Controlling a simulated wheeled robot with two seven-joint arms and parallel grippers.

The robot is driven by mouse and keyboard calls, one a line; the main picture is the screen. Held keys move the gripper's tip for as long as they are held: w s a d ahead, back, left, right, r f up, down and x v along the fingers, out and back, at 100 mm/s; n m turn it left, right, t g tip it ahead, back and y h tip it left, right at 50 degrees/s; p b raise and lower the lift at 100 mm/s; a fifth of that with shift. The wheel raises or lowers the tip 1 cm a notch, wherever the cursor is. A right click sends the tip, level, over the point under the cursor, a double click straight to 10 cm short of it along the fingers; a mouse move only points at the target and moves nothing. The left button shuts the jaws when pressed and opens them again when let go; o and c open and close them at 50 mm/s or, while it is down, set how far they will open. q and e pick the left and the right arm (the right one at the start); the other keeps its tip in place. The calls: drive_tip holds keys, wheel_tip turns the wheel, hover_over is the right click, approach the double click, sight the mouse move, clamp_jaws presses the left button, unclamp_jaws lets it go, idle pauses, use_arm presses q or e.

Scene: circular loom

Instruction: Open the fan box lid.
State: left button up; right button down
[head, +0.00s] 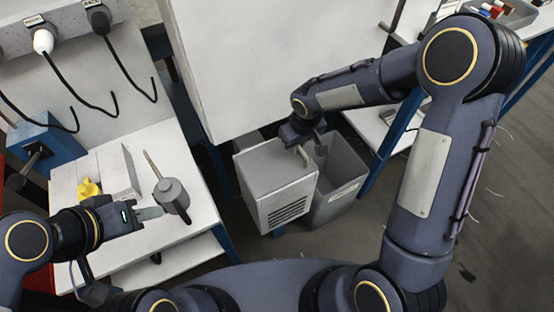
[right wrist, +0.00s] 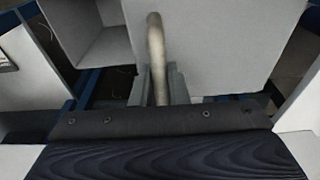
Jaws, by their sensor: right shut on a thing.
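The fan box (head: 266,172) is a pale grey box with a slotted vent on its front, standing below the large white panel. A tan bar handle (head: 303,156) is at its upper right edge. My right gripper (head: 301,143) is at this handle. In the right wrist view, the gripper fingers (right wrist: 159,84) are shut around the handle (right wrist: 156,45), with a plain grey panel (right wrist: 205,45) behind it. Which panel is the lid is not clear. My left gripper (head: 152,212) is over the white table beside a grey cylinder with a rod (head: 172,195); its jaw state is unclear.
The large white panel (head: 265,60) hangs close above. A white table (head: 170,240) at left holds a yellow part (head: 88,188). Blue table legs (head: 388,150) stand right of the bin.

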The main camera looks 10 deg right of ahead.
wheel_tip(320, 180, up, 6)
drive_tip(key=s+a+p, duration=0.1)
drive_tip(key=a+p, duration=0.1)
drive_tip(key=shift+a+f+p, duration=0.2)
drive_tip(key=shift+a+p, duration=0.1)
drive_tip(key=shift+p, duration=0.1)
drive_tip(key=shift+r, duration=0.1)
drive_tip(key=s+a+r+p, duration=0.1)
drive_tip(key=a+r+p, duration=0.1)
drive_tip(key=a+r, duration=0.2)
drive_tip(key=shift+s+a+r, duration=0.2)
drive_tip(key=shift+s+a, duration=0.1)
drive_tip(key=shift+s, duration=0.05)
drive_tip(key=shift+a, duration=0.1)
drive_tip(key=s+a+r, duration=0.2)
drive_tip(key=a, duration=0.3)
drive_tip(key=shift+a+r+p, duration=0.25)
drive_tip(key=shift+a+p, duration=0.05)
